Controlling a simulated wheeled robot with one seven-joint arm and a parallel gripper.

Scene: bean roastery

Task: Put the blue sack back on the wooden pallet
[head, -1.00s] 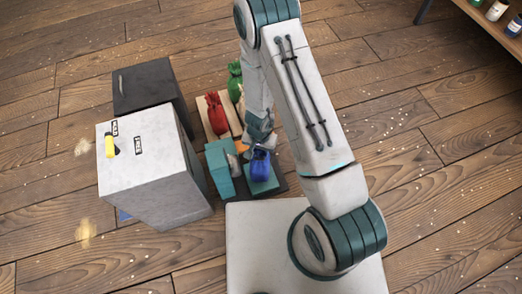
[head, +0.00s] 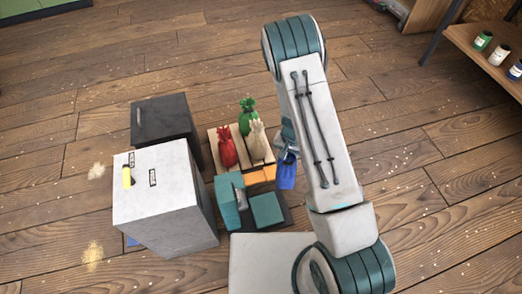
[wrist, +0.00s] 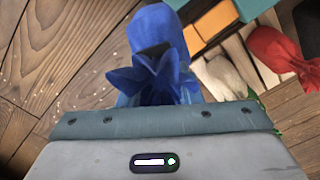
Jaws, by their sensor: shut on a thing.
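The blue sack (head: 287,175) hangs from my gripper (head: 287,154), to the right of the wooden pallet (head: 240,148) in the head view. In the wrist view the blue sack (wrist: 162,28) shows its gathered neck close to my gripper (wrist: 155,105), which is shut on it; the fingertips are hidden. The pallet carries a red sack (head: 227,148), a green sack (head: 247,116) and a cream sack (head: 258,141). The sack is apart from the pallet and appears to be above the floor.
Orange blocks (head: 262,174) lie at the pallet's near edge. A teal machine (head: 229,203) with a flat teal plate (head: 267,209) stands in front. A white cabinet (head: 165,200) and a dark cabinet (head: 165,120) stand left. Floor at right is clear up to a shelf (head: 480,60).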

